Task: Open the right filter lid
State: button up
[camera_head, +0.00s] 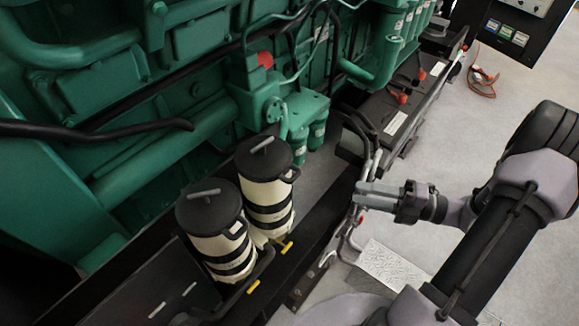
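The right filter (266,195) is a cream canister with black bands and a flat black lid (258,163). A short grey bar handle (263,145) lies across the lid, which sits down on the canister. The left filter (222,246) stands in front of it, with a similar black lid (205,212) and grey handle, also seated. My gripper (358,194) is to the right of the right filter, apart from it, with its grey fingers pointing left. I see nothing held. The gap between the fingers is too small in this view to judge.
The green engine (200,85) stands behind the filters. Black batteries (395,122) with red terminals and cables (370,160) lie beyond my gripper. Yellow-handled valves (254,286) stick out near the filter bases. Grey floor (490,110) is open on the right.

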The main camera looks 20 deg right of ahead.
jog(key=b+x, duration=0.1)
jog(key=x, duration=1.5)
jog(key=shift+a+b, duration=0.35)
jog(key=shift+b, duration=0.05)
jog(key=shift+f, duration=0.1)
jog(key=shift+c, duration=0.4)
grip_shut()
